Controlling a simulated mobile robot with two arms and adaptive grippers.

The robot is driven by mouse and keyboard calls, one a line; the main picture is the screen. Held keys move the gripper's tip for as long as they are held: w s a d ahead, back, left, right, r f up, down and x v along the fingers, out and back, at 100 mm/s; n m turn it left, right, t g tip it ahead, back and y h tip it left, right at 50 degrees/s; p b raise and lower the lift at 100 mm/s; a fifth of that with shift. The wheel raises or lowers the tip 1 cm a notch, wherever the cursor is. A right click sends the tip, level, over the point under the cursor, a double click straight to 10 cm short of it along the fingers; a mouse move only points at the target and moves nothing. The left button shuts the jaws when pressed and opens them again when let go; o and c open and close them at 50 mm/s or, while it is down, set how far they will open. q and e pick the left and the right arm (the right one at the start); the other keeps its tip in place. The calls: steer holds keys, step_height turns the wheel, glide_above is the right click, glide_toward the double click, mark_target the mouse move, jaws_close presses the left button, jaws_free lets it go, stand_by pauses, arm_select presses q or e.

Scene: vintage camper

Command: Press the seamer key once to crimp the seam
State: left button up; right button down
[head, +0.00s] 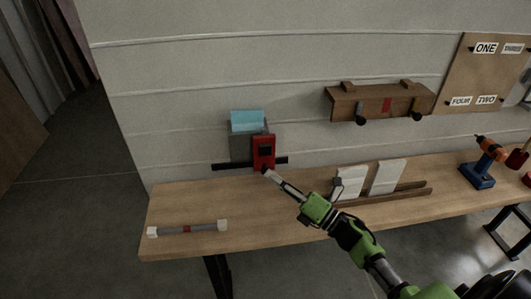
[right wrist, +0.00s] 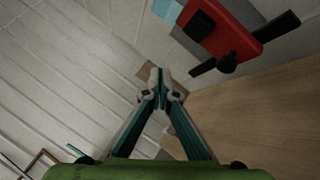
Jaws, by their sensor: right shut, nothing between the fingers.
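The seamer appears to be the red unit (head: 263,152) on a grey box with a light blue panel (head: 247,121), above the back edge of the workbench. A black bar sticks out on both sides of it. In the right wrist view the red unit (right wrist: 222,28) is at the upper right, with a dark block on its face and a dark round knob at its lower end. I cannot tell which part is the key. My right gripper (head: 268,174) is shut and empty, just below the red unit in the head view. In the wrist view its fingertips (right wrist: 160,76) are apart from it. My left gripper is out of view.
A wooden rack (head: 350,103) and a numbered board (head: 490,70) hang on the wall. The bench's left middle is clear.

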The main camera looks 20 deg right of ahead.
mark_target(262, 151)
steer(key=w+d+b, duration=0.2)
steer(key=w+b, duration=0.1)
steer(key=w, duration=0.4)
steer(key=shift+s, duration=0.1)
stand_by(1.3)
steer(key=shift+w+d+b, duration=0.15)
steer(key=shift+w+b, duration=0.3)
steer(key=shift+w+d+b, duration=0.2)
steer(key=shift+w+b, duration=0.3)
steer(key=shift+w, duration=0.1)
stand_by(0.7)
steer(key=shift+s, duration=0.1)
stand_by(0.3)
steer(key=shift+s+a+p, duration=0.3)
steer(key=shift+s+p, duration=0.1)
steer(key=shift+s, duration=0.55)
